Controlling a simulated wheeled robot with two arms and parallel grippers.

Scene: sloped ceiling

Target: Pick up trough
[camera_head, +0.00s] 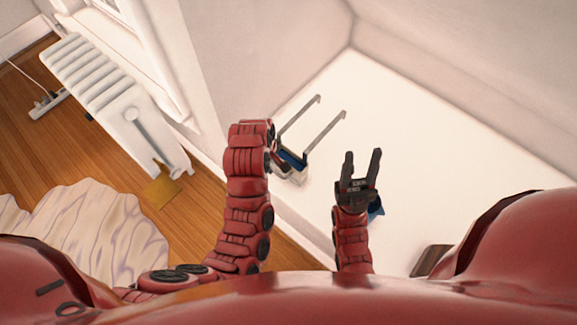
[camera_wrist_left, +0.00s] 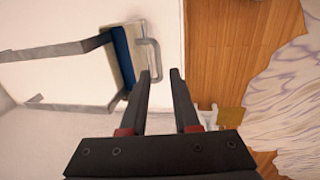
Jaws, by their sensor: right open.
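A blue and white piece with two long grey bars (camera_head: 294,158) lies on the white surface, just right of my left arm's end. I cannot tell for sure that it is the trough. In the left wrist view its blue strip (camera_wrist_left: 122,55) and a grey loop handle (camera_wrist_left: 152,50) show left of centre. My left gripper (camera_wrist_left: 160,76) is open, with its fingers either side of empty space and the left fingertip close to the handle's lower end. My right gripper (camera_head: 363,158) is open and empty above the white surface. A small blue thing (camera_head: 377,208) is partly hidden behind it.
A white radiator (camera_head: 105,95) stands on the wooden floor at the left, near a pale crumpled cloth (camera_head: 85,225) and a yellowish piece (camera_head: 161,186). A brown thing (camera_head: 431,260) lies at the lower right. The white surface (camera_head: 430,140) is clear at the right.

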